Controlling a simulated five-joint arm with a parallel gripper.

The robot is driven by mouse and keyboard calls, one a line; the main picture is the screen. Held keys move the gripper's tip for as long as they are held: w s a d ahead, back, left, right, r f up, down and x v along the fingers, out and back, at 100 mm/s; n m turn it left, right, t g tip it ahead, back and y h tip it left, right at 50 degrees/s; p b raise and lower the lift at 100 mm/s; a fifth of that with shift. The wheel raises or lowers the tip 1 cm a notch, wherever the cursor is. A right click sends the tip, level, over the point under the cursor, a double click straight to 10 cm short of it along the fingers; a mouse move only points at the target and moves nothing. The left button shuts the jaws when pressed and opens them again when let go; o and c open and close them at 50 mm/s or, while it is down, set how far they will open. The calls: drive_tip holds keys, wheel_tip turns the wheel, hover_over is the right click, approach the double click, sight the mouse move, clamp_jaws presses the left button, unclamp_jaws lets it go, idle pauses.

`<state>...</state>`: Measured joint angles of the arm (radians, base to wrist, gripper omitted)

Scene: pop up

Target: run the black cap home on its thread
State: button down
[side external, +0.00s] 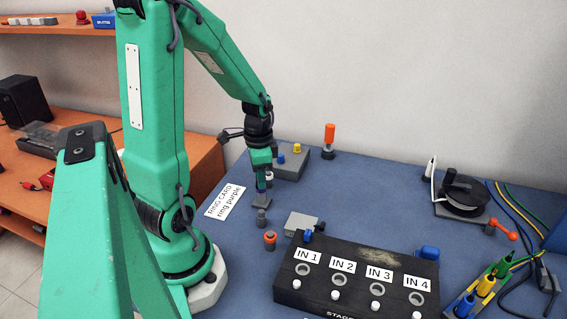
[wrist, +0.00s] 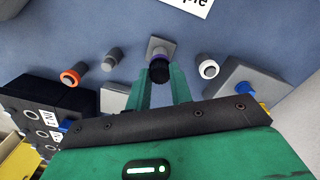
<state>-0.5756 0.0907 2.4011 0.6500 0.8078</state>
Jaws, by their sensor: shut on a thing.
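The black cap (wrist: 160,73) is between the two green fingers of my gripper (wrist: 163,82) in the wrist view, and the gripper is shut on it. The thread is hidden behind the cap, so I cannot tell how far down the cap is. In the side view my gripper (side external: 262,184) points straight down over the base (side external: 262,202), and the cap is too small to make out.
A card reading "ring purple" (side external: 225,202) lies left of the base. Short grey posts stand close by: a plain one (side external: 262,218), one with an orange ring (side external: 270,240) and one with a white ring (wrist: 208,68). A grey button box (side external: 293,165) and the black IN 1–4 block (side external: 350,255) flank them.

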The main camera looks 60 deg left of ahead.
drive_tip(key=m, duration=0.2)
drive_tip(key=shift+m, duration=0.3)
drive_tip(key=c, duration=1.7)
unclamp_jaws()
drive_tip(key=shift+m, duration=0.6)
drive_tip(key=o, duration=0.5)
drive_tip(key=shift+o, duration=0.2)
drive_tip(key=shift+r, duration=3.9)
drive_tip(key=shift+d+r, duration=0.1)
